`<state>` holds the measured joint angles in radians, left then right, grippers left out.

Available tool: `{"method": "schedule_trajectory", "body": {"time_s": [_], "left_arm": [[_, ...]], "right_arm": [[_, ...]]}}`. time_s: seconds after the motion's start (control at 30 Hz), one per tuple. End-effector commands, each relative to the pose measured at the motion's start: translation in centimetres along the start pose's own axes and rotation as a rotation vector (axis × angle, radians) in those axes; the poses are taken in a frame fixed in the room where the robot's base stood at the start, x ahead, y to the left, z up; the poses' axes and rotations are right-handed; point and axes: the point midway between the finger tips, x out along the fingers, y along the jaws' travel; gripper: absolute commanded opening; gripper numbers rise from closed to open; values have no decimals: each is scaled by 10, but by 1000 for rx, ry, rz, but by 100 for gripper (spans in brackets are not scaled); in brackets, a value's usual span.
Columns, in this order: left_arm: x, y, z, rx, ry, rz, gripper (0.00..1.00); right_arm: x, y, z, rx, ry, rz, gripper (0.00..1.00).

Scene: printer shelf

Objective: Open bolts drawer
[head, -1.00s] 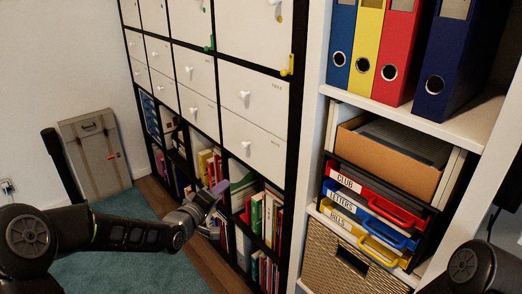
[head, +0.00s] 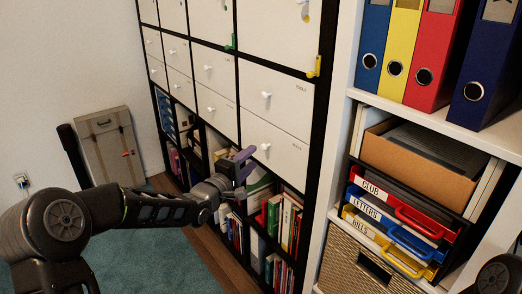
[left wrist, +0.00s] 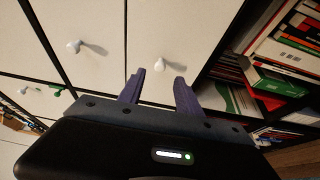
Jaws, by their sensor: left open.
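The lower white drawer (head: 285,160) in the right column of the dark-framed shelf has a small label that I can barely read, perhaps BOLTS. It is closed, with a white knob (head: 265,147). My left gripper (head: 246,166) is open, its purple fingers just below and left of that knob. In the left wrist view my left gripper (left wrist: 158,77) points at the drawer front, and a white knob (left wrist: 161,63) shows between and just beyond the fingertips, apart from them. My right gripper is out of view.
Another closed drawer (head: 280,98) with a knob lies directly above. Books (head: 285,222) fill the open cubbies below. A white shelf with binders (head: 430,58) and labelled trays (head: 385,225) stands at right. A case (head: 108,145) leans against the left wall.

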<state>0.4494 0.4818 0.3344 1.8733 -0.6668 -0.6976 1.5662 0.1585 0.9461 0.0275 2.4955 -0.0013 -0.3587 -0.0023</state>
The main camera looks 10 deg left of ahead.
Motion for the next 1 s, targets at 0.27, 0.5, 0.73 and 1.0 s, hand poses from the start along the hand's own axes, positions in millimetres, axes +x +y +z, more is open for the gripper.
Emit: {"method": "schedule_trajectory", "body": {"time_s": [0.27,0.5,0.73,1.0], "left_arm": [[43,-1,2,0,-2,1,41],[65,0,1,1,-1,0,41],[66,0,1,1,0,0,41],[66,0,0,1,0,0,22]], "right_arm": [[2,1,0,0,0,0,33],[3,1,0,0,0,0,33],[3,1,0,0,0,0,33],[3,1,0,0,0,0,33]]}}
